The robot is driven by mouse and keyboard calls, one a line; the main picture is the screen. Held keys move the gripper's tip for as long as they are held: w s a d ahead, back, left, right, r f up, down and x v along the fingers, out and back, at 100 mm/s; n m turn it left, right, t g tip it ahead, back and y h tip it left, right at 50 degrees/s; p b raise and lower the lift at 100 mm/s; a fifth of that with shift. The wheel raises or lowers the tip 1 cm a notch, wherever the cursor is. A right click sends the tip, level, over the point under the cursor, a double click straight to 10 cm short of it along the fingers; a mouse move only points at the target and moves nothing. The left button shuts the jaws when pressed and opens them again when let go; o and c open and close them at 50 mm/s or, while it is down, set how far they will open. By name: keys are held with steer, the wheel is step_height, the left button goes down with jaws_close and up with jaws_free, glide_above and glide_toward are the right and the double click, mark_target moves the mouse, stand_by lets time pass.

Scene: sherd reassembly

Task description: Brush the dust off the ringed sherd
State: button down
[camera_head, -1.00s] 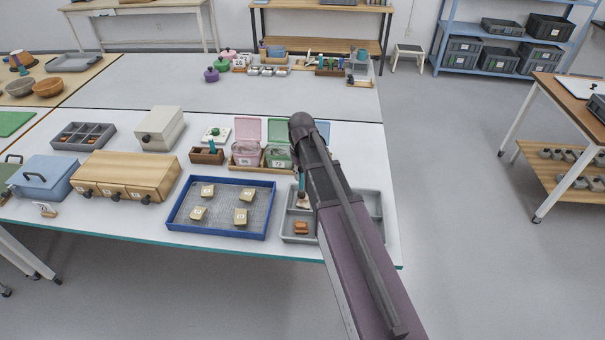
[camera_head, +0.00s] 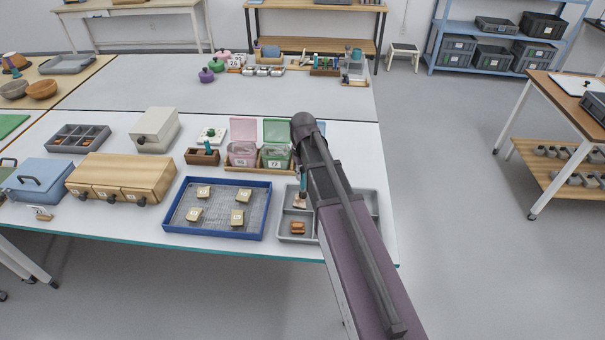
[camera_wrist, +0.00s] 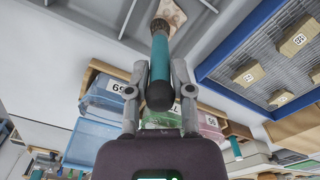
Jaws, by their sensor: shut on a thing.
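My gripper (camera_wrist: 158,82) is shut on the teal handle of a brush (camera_wrist: 159,55) in the wrist view. The dark bristles point at a pale pinkish sherd (camera_wrist: 173,14) at the top edge; I cannot tell whether they touch it. This sherd lies in a compartment of the grey divided tray (camera_wrist: 105,35). In the head view, my arm covers most of the gripper and part of the grey tray (camera_head: 284,228). The brush (camera_head: 303,180) shows beside the arm, above the pale sherd (camera_head: 299,203). I cannot make out a ring mark clearly.
A blue mesh tray (camera_head: 213,235) with several tagged sherds stands left of the grey tray. Lidded pink (camera_head: 242,152) and green (camera_head: 277,155) boxes stand behind. A wooden drawer box (camera_head: 122,177) is further left. The table's front edge is close.

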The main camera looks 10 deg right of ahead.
steer(key=shift+r+p, duration=2.85)
steer(key=shift+r, duration=0.1)
steer(key=shift+r+p, duration=1.5)
steer(key=shift+r, duration=0.05)
steer(key=shift+f, duration=0.2)
step_height(320, 180, down, 7)
steer(key=b, duration=0.7)
steer(key=shift+r, duration=0.2)
steer(key=shift+f+b, duration=1.05)
steer(key=shift+f, duration=0.05)
steer(key=shift+a, duration=0.15)
steer(key=shift+w+a+r, duration=0.15)
steer(key=shift+w+a, duration=0.15)
steer(key=shift+a, duration=0.4)
